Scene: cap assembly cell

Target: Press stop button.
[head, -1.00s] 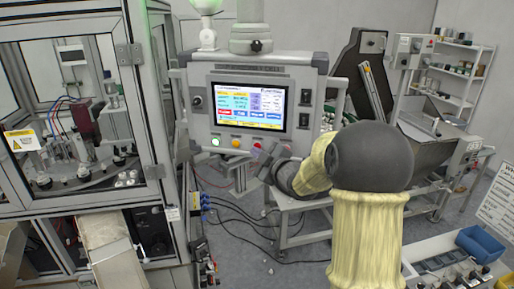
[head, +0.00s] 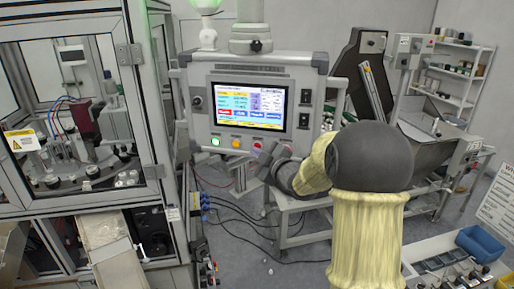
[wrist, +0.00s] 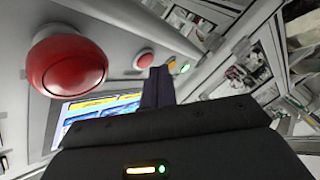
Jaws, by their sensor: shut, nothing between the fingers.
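A grey control panel (head: 203,122) carries a row of buttons below its screen (head: 247,105). The row has a lit green button (head: 216,141), an orange button (head: 236,143) and a small red button (head: 257,146). The red button also shows in the wrist view (wrist: 145,61), just left of my fingertips. A large red mushroom button (wrist: 67,67) stands closer at the left there; my gripper seems to hide it in the head view. My gripper (wrist: 158,75) is shut and empty, its tips near the panel's lower right. I cannot tell whether they touch it.
A glazed machine cell (head: 75,125) stands left of the panel. A metal bench and hopper (head: 440,145) stand behind at the right. Cables lie on the floor below the panel. A blue bin (head: 480,243) is at the lower right.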

